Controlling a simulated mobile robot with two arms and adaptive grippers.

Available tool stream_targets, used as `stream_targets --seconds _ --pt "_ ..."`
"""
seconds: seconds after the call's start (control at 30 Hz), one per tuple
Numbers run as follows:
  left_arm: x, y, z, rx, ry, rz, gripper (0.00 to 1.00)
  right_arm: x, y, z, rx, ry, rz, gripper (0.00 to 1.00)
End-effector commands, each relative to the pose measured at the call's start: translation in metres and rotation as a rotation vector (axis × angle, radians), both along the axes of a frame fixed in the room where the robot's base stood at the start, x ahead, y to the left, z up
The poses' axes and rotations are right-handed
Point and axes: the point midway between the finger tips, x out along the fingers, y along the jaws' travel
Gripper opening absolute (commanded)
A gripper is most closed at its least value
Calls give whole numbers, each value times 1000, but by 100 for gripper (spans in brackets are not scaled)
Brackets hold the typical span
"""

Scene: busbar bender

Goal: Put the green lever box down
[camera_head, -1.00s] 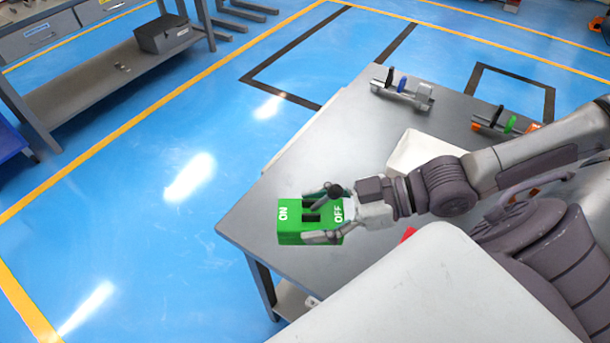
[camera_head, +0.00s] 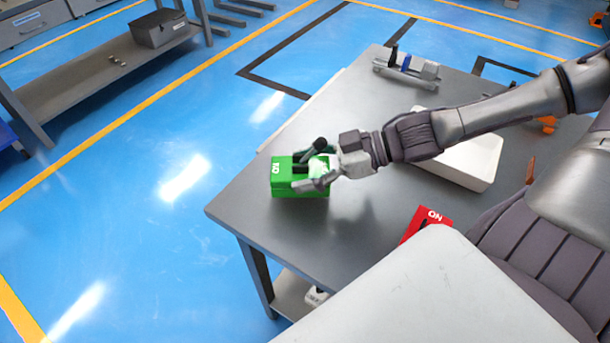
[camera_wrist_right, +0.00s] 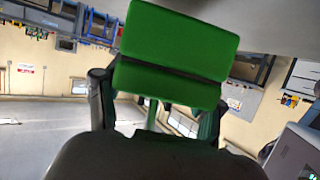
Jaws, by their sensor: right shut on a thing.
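I cannot tell whether the box touches the tabletop. In the right wrist view the green box (camera_wrist_right: 180,45) fills the upper middle, between the fingers (camera_wrist_right: 157,105) of my right gripper. My left gripper is not in view.
A red box (camera_head: 428,221) with white lettering lies near the table's front. A white bin (camera_head: 470,160) stands under my right forearm. A grey device with blue and black parts (camera_head: 407,68) is at the back. Bare tabletop lies around the green box.

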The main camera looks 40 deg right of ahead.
Motion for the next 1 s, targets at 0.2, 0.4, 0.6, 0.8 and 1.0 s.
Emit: stream_targets --seconds 0.2,0.4,0.6,0.8,1.0 --pt "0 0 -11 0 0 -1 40 0 0 -25 1 -1 -1 21" --pt "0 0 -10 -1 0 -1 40 0 0 -24 1 -2 -1 21" --pt "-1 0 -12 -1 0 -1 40 0 0 -27 0 -1 -2 76" --pt "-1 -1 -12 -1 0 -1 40 0 0 -27 -1 0 -2 93" --pt "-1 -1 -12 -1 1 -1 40 0 0 -27 -1 0 -2 93"
